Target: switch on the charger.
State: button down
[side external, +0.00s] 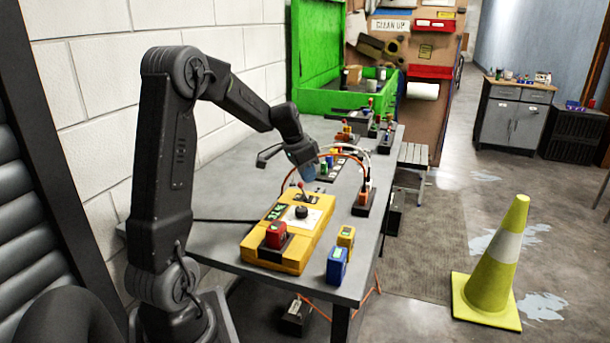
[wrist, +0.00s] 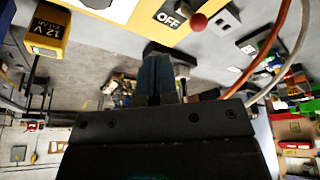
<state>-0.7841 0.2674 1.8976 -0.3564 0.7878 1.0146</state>
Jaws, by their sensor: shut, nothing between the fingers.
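The charger (side external: 280,243) is a long yellow box on the grey table. It has a red block (side external: 275,234) at its near end, a black knob (side external: 301,212) on a white panel, and a switch lever with a red ball tip (side external: 300,184) at its far end. In the wrist view the red ball (wrist: 198,21) shows at the top, beside a black OFF label (wrist: 172,14). My gripper (side external: 308,177) is shut and empty, close to the red ball at the far end of the charger. Its bluish fingers (wrist: 158,75) show in the wrist view. I cannot tell whether they touch the lever.
A blue battery (side external: 337,266) and a yellow battery (side external: 346,237) stand right of the charger. Orange and white cables (side external: 345,150) arch behind my gripper. Several small tools and a green box (side external: 315,100) are at the back. A yellow cone (side external: 497,262) stands on the floor.

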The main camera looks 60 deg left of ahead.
jog(key=s+v, duration=0.1)
jog(key=v, duration=0.9)
jog(key=shift+d+r, duration=0.2)
jog(key=shift+d, duration=0.05)
jog(key=shift+s, duration=0.1)
jog(key=s+d+r, duration=0.1)
jog(key=s+d, duration=0.1)
jog(key=d, duration=1.5)
jog(key=s+d+f+t, duration=0.1)
jog(key=s+d+f, duration=0.2)
jog(key=s+d, duration=0.7)
jog(key=shift+s+d+t, duration=0.2)
jog(key=shift+d+t, duration=0.2)
jog(key=shift+d, duration=0.8)
jog(key=shift+f, duration=0.15)
